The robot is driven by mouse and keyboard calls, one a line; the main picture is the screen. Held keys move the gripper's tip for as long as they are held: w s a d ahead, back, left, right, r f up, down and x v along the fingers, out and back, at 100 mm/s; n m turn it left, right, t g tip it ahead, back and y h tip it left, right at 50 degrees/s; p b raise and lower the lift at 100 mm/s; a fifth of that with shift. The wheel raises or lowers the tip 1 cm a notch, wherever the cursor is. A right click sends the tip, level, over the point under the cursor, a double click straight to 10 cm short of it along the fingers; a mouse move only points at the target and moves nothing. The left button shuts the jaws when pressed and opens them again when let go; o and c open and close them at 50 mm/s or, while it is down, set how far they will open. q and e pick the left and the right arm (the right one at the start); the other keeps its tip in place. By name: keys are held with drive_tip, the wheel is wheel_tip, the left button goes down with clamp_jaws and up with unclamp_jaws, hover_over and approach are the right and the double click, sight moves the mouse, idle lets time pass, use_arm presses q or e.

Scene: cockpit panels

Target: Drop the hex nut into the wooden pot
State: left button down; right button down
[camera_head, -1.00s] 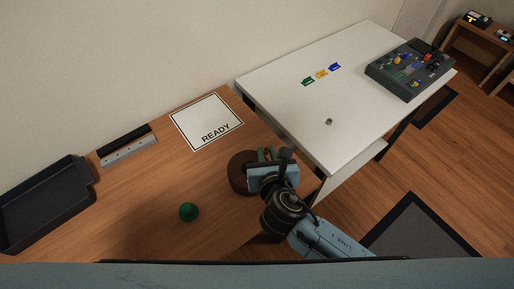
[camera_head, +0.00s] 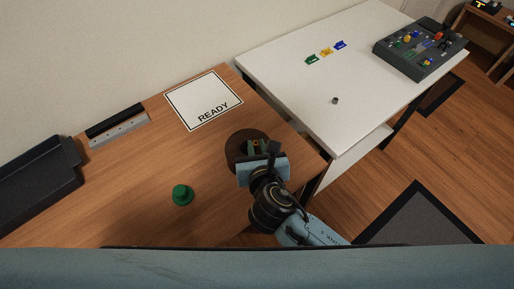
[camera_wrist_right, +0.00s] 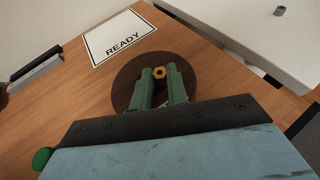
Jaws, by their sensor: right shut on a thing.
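A brass-coloured hex nut (camera_wrist_right: 159,72) is pinched between the green fingertips of my right gripper (camera_wrist_right: 160,75). In the head view, my right gripper (camera_head: 259,146) reaches over the round, dark brown wooden pot (camera_head: 236,143), and the nut (camera_head: 257,143) shows small between its fingers. In the right wrist view, the pot (camera_wrist_right: 124,88) lies behind and around the fingertips, and the nut appears within its outline. The height of the nut above the pot is hard to tell, and the fingers hide part of the pot. My left gripper is out of view.
A green knob-like object (camera_head: 182,195) stands on the wooden table, left of the pot. A READY sign (camera_head: 203,100) lies behind. A small grey piece (camera_head: 335,100) and coloured tags (camera_head: 326,52) lie on the white table. A black tray (camera_head: 40,185) is at far left.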

drive_tip(key=shift+f, duration=0.2)
drive_tip(key=c, duration=1.3)
unclamp_jaws()
drive_tip(key=p+v, duration=0.2)
drive_tip(key=v, duration=1.1)
drive_tip(key=shift+s, duration=0.25)
drive_tip(key=shift+d, duration=0.15)
